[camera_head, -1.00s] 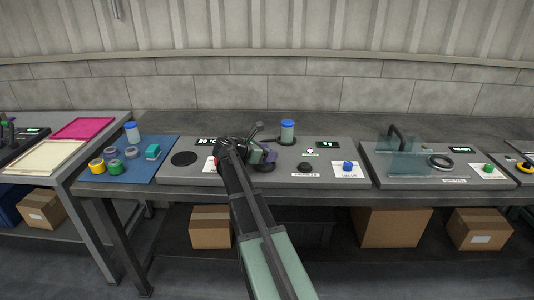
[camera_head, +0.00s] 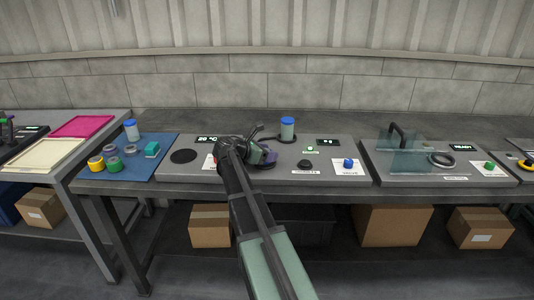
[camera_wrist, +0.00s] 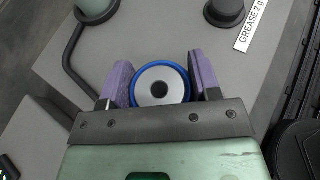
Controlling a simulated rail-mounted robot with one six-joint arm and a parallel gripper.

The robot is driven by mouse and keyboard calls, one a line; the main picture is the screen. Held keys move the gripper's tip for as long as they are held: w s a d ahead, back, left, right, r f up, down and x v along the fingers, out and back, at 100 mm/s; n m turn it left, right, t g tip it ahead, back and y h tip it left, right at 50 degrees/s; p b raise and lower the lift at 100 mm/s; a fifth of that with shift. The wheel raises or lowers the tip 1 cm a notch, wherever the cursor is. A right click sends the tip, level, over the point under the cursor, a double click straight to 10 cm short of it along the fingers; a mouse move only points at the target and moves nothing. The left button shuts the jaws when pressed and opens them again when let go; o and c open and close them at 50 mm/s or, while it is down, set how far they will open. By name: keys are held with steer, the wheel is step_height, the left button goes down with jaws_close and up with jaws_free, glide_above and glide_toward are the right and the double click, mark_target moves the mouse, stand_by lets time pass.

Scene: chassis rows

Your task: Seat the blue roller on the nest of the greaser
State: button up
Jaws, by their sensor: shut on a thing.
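The blue roller (camera_wrist: 182,75) shows in the wrist view as a blue ring with a pale face and a dark centre hole. My gripper (camera_wrist: 160,80) is shut on it, one purple finger on each side. In the head view my gripper (camera_head: 262,157) is low over the left part of the greaser (camera_head: 225,177), a grey panel with a blue-capped bottle (camera_head: 288,131). A dark round base (camera_head: 266,167) shows under the fingers. The nest is mostly hidden below the roller, so I cannot tell whether the roller touches it.
A black knob (camera_head: 305,164) and a blue button (camera_head: 348,163) are to the right on the panel. A flat black disc (camera_head: 183,157) is to the left. A blue mat (camera_head: 135,169) holds several coloured rollers. Another station with a clear guard (camera_head: 403,158) stands at right.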

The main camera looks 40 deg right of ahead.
steer(key=shift+f+b, duration=0.4)
steer(key=shift+f, duration=0.1)
steer(key=o, duration=1.1)
steer(key=shift+c, duration=0.2)
steer(key=shift+r, duration=0.1)
steer(key=p+v, duration=0.4)
steer(key=v, duration=0.6)
steer(key=shift+d+r, duration=0.1)
steer(key=shift+a, duration=0.45)
steer(key=shift+w, duration=0.1)
